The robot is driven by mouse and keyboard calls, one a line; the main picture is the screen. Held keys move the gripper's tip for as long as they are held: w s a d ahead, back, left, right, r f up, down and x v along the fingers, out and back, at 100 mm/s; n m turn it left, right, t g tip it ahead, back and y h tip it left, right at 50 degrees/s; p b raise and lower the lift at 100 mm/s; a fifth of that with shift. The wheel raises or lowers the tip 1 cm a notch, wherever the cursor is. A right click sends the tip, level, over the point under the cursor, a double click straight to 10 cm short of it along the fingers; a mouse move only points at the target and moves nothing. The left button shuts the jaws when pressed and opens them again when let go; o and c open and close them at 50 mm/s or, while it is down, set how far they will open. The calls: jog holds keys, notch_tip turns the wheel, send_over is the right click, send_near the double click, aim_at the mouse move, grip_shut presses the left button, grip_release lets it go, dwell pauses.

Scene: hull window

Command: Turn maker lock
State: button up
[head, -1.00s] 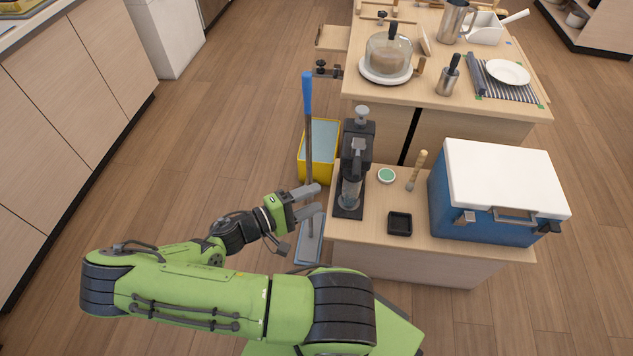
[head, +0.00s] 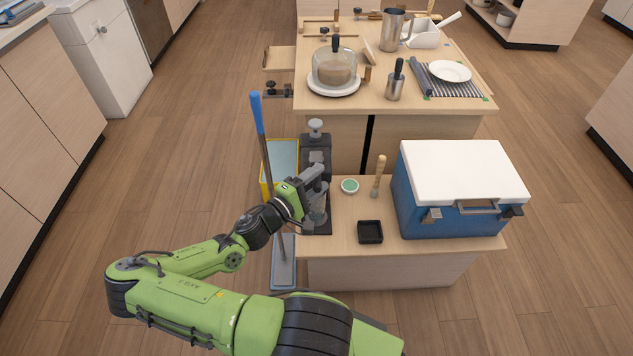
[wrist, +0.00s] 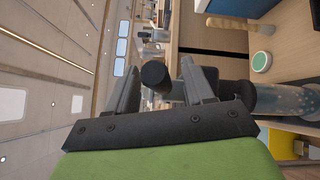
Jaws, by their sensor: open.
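The maker (head: 316,145) is a dark upright machine with a grey knob on top and a clear cylinder (head: 318,212) low at its front. It stands at the left end of the near wooden counter. My gripper (head: 318,177) is open at the maker's front, above the clear cylinder, and hides part of it. In the wrist view my gripper (wrist: 160,82) has its two fingers apart. A dark round-ended part (wrist: 154,74), perhaps the maker's lock handle, shows between them. I cannot tell whether either finger touches it. The clear cylinder (wrist: 285,100) is at the right there.
A blue-handled mop (head: 262,130) stands close left of the counter, beside my gripper, with a yellow bin (head: 267,180) behind. Right of the maker are a green-topped round tin (head: 349,186), a wooden-handled tool (head: 379,175), a black tray (head: 370,232) and a blue cooler (head: 460,205).

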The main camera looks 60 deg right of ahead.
jog(key=shift+c, duration=0.5)
grip_shut()
jog(key=shift+r, duration=0.1)
